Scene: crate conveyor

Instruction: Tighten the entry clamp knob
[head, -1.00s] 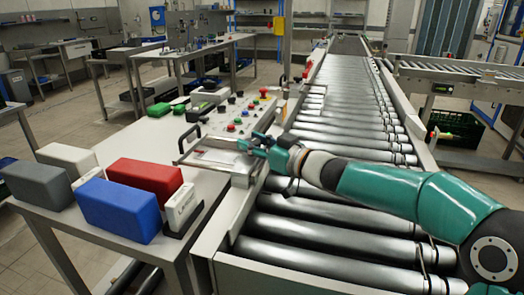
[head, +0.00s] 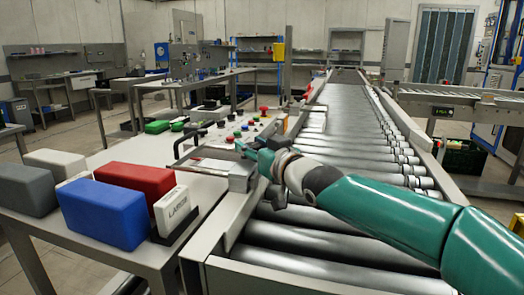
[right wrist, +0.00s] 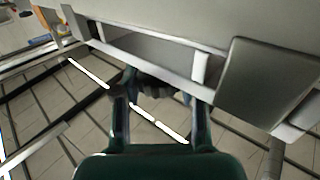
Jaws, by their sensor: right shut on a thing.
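My right gripper (head: 252,153) reaches in from the right, at the end of the metal clamp block (head: 242,181) on the edge between table and rollers. In the right wrist view its two fingers (right wrist: 160,103) stand on either side of a dark, ridged knob (right wrist: 155,87), which I take as the entry clamp knob. The gripper is shut on it. The knob is partly hidden under the grey metal part above it, and in the head view the gripper covers it. My left gripper is in neither view.
The roller conveyor (head: 345,145) runs away beside the clamp. On the table are a blue block (head: 103,213), a red block (head: 140,180), a white labelled block (head: 171,210) and a button panel (head: 245,132).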

